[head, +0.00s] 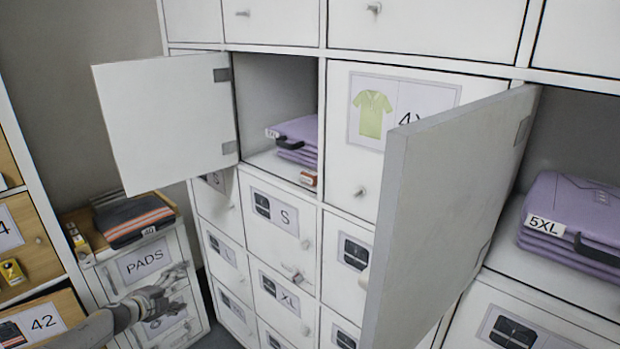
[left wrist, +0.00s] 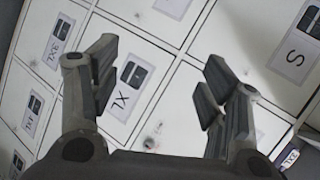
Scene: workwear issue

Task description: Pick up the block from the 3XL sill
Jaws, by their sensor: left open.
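A small orange-brown block (head: 308,178) sits on the front sill of the open upper-left compartment, by the right wall. Behind it lie folded purple garments (head: 298,142) with a tag that seems to read 3XL. My left gripper (head: 186,290) is low at the left, in front of the PADS drawers, below and left of the block and apart from it. In the left wrist view my left gripper (left wrist: 156,85) is open and empty, facing closed locker doors. My right gripper is not in view.
The compartment's open door (head: 165,120) swings out to the left. Another open door (head: 445,220) juts forward at the right, beside 5XL purple garments (head: 575,215). Closed doors with knobs (head: 282,218) fill the front below. A drawer unit (head: 20,250) stands at the left.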

